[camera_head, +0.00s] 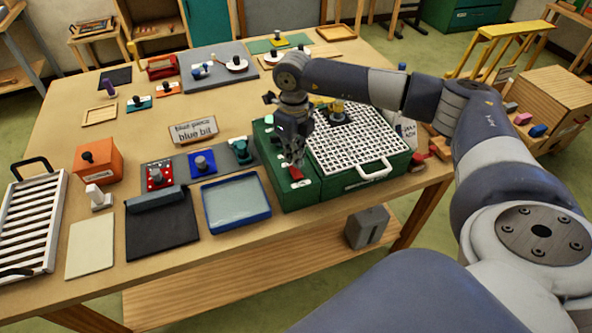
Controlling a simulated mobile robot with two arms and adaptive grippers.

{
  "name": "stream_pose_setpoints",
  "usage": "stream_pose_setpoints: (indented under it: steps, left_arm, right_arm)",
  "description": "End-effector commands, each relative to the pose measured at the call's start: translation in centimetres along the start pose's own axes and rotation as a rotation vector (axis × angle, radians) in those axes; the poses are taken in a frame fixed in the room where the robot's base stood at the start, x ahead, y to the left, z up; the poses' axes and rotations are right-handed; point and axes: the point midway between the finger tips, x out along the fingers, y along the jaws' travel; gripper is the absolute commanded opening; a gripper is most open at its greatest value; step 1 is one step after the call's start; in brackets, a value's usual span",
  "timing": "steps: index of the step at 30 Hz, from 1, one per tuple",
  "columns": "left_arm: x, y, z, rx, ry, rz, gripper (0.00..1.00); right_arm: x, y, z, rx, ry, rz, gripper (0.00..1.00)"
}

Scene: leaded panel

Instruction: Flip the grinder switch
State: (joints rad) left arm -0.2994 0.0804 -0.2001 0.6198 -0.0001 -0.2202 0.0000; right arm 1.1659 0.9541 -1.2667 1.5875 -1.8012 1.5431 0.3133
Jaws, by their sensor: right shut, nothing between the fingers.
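The green grinder (374,183) stands at the near right of the table, with a white grid top and a white handle at its front. A small red switch (295,173) shows on the narrow green left part of its top. My right gripper (293,158) is shut and empty, pointing down just above the red switch. I cannot tell whether the fingertips touch it, nor which way the switch is set. My left gripper is not in view.
A blue-rimmed tray (236,203) lies left of the grinder, with a dark cloth (160,223) beyond it. A label block (193,131) stands behind. A grey block (367,228) sits on the shelf below. The table's middle is fairly clear.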

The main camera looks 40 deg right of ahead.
Motion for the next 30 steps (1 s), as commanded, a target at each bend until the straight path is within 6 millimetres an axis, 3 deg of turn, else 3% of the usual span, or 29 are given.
stream_pose_setpoints:
  steps: [30]
  left_arm:
    - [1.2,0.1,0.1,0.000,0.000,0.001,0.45]
  right_arm:
    - [1.5,0.0,0.0,0.000,0.000,0.000,0.00]
